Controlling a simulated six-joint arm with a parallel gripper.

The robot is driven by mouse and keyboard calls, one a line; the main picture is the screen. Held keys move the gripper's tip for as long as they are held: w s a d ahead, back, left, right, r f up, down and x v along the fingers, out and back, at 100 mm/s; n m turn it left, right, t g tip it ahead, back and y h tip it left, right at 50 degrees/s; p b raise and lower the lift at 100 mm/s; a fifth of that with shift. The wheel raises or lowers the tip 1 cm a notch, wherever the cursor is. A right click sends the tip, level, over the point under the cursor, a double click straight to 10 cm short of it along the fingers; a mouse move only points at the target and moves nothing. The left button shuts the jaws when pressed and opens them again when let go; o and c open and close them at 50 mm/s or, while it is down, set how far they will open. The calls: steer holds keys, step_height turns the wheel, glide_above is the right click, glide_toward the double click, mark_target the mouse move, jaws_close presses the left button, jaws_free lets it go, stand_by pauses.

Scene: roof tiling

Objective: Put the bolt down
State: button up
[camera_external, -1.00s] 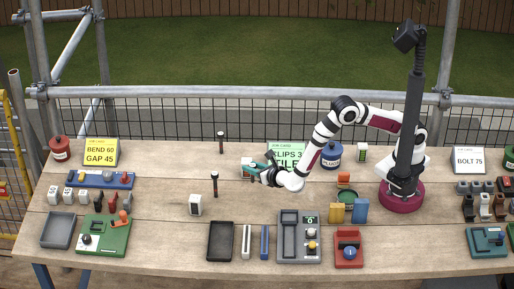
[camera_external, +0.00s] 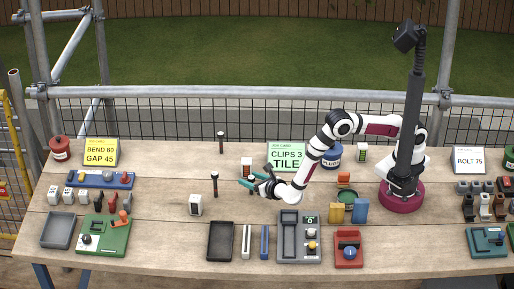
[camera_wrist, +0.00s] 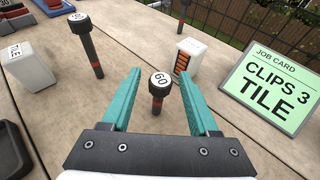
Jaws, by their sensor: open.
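A dark bolt (camera_wrist: 159,92) marked 60 on its head stands upright on the table in the wrist view, between the two teal fingers of my gripper (camera_wrist: 158,88). The fingers are apart, with a visible gap on both sides of the bolt. In the external view my gripper (camera_external: 246,182) is low over the middle of the table, and the bolt (camera_external: 252,179) is partly hidden by the fingers. Two other dark bolts stand upright, one (camera_external: 214,184) to the left of my gripper and one (camera_external: 221,142) farther back.
A white block with orange stripes (camera_wrist: 188,58) stands just behind the bolt. A green job card (camera_external: 287,156) reading "CLIPS 3 TILE" stands to the right. A white labelled block (camera_external: 195,205) is at front left. Trays and a grey device (camera_external: 289,241) line the front.

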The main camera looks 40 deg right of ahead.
steer(key=shift+r, duration=0.1)
steer(key=d+v, duration=0.1)
steer(key=v, duration=1.1)
steer(key=w+d+r+m+g+h, duration=0.2)
steer(key=d+r+m+g+h, duration=0.25)
steer(key=d+m, duration=0.65)
steer(key=w+d+r+m+g+h, duration=0.25)
steer(key=d+r+m+g, duration=0.35)
steer(key=d, duration=0.9)
steer(key=s+d+r+m+g+y, duration=0.1)
steer(key=s+d+r+m+g, duration=0.15)
steer(key=s+d+m, duration=0.45)
steer(key=s+m+g+y, duration=0.1)
steer(key=s+m+y, duration=0.8)
steer(key=m, duration=0.7)
steer(key=s, duration=0.2)
steer(key=shift+s+r+m, duration=0.3)
steer(key=shift+r+m, duration=0.1)
steer(key=shift+d, duration=0.2)
